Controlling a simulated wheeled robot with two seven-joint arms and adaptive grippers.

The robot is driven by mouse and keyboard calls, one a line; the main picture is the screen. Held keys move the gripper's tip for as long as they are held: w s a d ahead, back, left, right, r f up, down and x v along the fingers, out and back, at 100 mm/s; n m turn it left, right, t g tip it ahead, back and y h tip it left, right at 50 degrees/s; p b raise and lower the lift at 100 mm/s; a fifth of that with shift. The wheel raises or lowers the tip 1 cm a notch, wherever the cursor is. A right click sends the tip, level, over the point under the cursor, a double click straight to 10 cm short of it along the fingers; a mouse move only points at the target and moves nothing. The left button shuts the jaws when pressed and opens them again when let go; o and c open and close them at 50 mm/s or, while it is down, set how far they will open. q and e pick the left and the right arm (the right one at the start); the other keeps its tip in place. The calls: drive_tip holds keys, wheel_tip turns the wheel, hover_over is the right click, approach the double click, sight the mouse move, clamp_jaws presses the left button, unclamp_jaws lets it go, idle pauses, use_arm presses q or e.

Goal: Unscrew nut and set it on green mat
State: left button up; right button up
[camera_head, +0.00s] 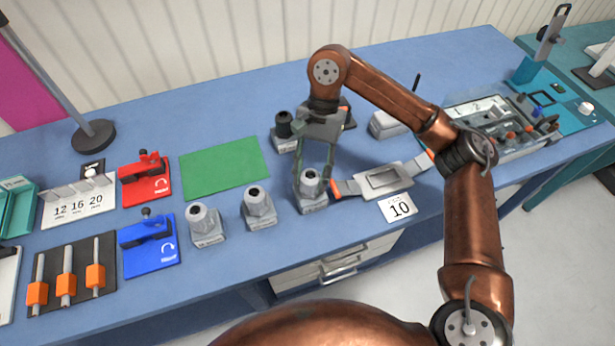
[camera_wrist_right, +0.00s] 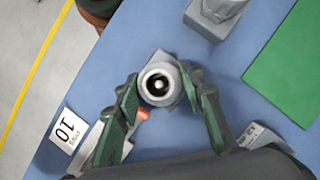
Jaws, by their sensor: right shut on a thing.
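The green mat (camera_head: 224,168) lies flat and bare on the blue bench. It also shows at the right of the right wrist view (camera_wrist_right: 296,66). My right gripper (camera_head: 311,176) reaches down over the rightmost of three grey fittings (camera_head: 313,203) in the front row. Its two green-lined fingers stand on either side of the round grey nut (camera_wrist_right: 158,83) on top and are shut on it. The nut sits on its fitting, with a dark bore at its centre. I cannot tell how far it is threaded on. My left gripper is not in view.
Two similar grey fittings (camera_head: 259,207) (camera_head: 206,225) stand left of the gripper. A dark-topped fitting (camera_head: 285,132) stands behind it. A wrench-like tool (camera_head: 383,180) and a "10" card (camera_head: 398,207) lie close to the right. Red (camera_head: 145,181) and blue (camera_head: 148,247) fixtures stand left.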

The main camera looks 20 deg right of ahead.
drive_tip(key=shift+f+n+h+b, duration=0.3)
drive_tip(key=shift+f+n+b, duration=0.3)
drive_tip(key=shift+n, duration=0.3)
drive_tip(key=shift+r+n+g+p, duration=0.3)
drive_tip(key=shift+r+n+p, duration=0.15)
drive_tip(key=shift+n, duration=0.15)
drive_tip(key=shift+s+r+n+h, duration=0.15)
drive_tip(key=shift+n+h, duration=0.25)
drive_tip(key=shift+n, duration=0.3)
drive_tip(key=o, duration=1.2)
drive_tip(key=shift+d, duration=0.1)
drive_tip(key=shift+c, duration=0.2)
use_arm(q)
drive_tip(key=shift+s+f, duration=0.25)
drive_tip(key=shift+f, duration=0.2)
